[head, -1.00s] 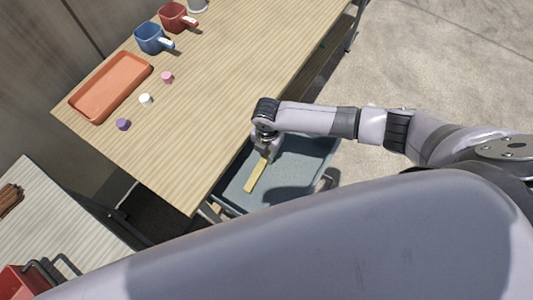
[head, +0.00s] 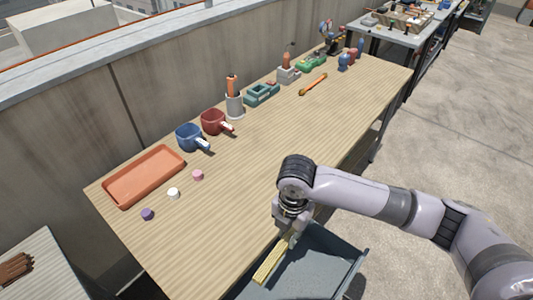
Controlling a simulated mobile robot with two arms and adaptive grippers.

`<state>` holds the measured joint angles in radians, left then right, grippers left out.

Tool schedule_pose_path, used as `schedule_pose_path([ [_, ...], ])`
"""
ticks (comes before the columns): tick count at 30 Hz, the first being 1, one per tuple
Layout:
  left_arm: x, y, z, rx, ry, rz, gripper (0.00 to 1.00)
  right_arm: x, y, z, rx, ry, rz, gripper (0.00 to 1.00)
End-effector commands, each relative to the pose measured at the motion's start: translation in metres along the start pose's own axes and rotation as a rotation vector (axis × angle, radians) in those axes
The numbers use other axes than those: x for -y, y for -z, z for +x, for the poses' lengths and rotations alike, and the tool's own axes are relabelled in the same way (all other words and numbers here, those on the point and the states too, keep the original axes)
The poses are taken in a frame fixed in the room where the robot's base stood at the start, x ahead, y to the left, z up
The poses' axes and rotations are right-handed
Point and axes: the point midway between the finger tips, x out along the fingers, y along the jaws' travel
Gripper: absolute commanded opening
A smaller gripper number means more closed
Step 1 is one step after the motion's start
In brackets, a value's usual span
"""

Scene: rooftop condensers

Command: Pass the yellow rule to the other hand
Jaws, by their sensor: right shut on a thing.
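The yellow rule (head: 270,264) is a folded, flat yellow strip in the head view, slanting down and left from my right gripper (head: 291,231). My right gripper is shut on its upper end and holds it over the grey tray (head: 318,262), beside the table's front edge. The fingertips are partly hidden by the wrist above them. My left gripper is not in view.
The wooden table (head: 245,165) carries an orange tray (head: 145,176), a blue mug (head: 189,137), a red mug (head: 214,121) and several small caps. Tools stand along the back by the wall. The table's middle is clear.

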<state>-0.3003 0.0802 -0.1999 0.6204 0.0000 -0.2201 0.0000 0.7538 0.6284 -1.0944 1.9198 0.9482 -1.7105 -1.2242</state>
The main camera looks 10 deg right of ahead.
Motion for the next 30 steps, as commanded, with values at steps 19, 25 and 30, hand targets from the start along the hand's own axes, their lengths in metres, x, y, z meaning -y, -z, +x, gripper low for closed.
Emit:
schedule_pose_path([
  [19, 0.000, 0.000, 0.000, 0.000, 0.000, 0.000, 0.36, 0.015, -0.006, -0.045, -0.016, -0.003, 0.691, 0.00],
  [25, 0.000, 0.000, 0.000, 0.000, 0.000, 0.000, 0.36, 0.025, -0.007, -0.068, -0.020, 0.000, 1.065, 0.00],
  [30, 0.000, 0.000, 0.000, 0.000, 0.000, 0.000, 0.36, 0.034, -0.008, -0.086, -0.019, 0.002, 1.383, 0.00],
])
